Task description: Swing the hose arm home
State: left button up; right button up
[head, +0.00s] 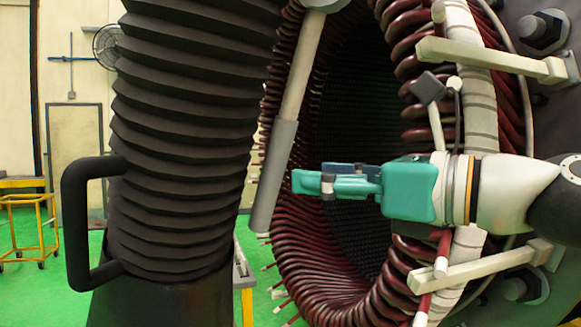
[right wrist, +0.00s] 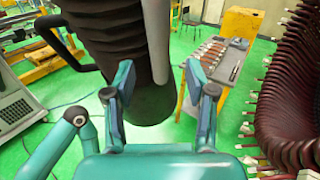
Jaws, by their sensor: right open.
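A large black corrugated hose (head: 185,140) hangs at the left of the head view, with a black loop handle (head: 78,215) on its left side. In front of the hose's right edge hangs a pale rod with a grey sleeve (head: 274,170), slightly tilted. My right gripper (head: 303,182) is level, open and empty, its tips just right of the sleeve in the head view. In the right wrist view the rod (right wrist: 158,35) shows in the gap between the fingers (right wrist: 158,82), with the hose (right wrist: 108,30) behind it. Contact cannot be told. My left gripper is not in view.
The stator (head: 330,240) with dark red coils fills the right, close behind my right gripper. Pale clamp bars (head: 490,60) stick out from its face. A table with tools (right wrist: 222,62) stands beyond the rod. A yellow cart (head: 30,225) is at far left on green floor.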

aim_at(283, 173)
jog(key=p+x, duration=0.1)
jog(key=x, duration=0.5)
jog(key=shift+c, duration=0.2)
grip_shut()
